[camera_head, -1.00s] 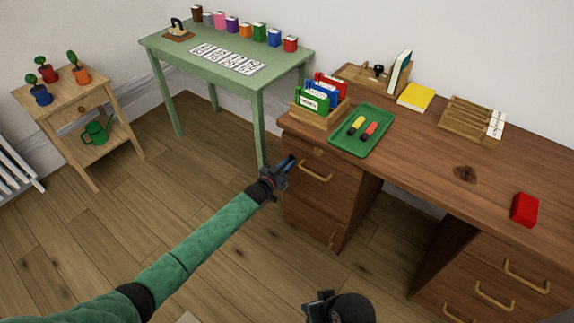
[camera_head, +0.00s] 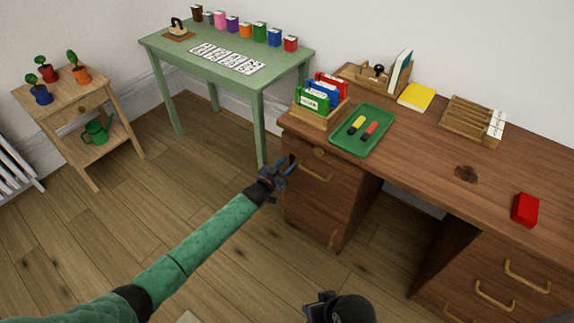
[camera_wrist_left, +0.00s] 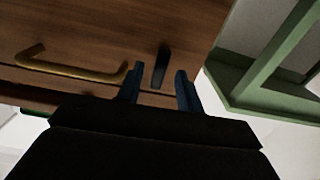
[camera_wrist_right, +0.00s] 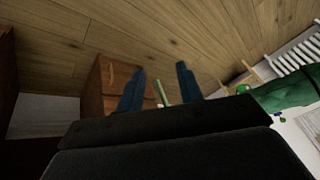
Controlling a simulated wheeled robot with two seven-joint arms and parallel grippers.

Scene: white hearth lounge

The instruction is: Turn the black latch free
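The black latch (camera_wrist_left: 161,66) shows in the left wrist view as a narrow dark bar on the wooden front of the desk's left drawer unit, beside a brass drawer handle (camera_wrist_left: 70,68). My left gripper (camera_wrist_left: 158,84) is open, with one blue finger on each side of the latch; I cannot tell whether either touches it. In the head view my left gripper (camera_head: 286,166) is at the drawer unit's upper left front and hides the latch. My right gripper (camera_wrist_right: 160,84) is open and empty, low in front of the desk.
The brown desk (camera_head: 420,160) carries a green tray (camera_head: 338,139), a file box (camera_head: 318,118) and a red box (camera_head: 525,210). A green table (camera_head: 170,50) stands behind and left of my left gripper. The floor (camera_head: 110,235) on the left is clear.

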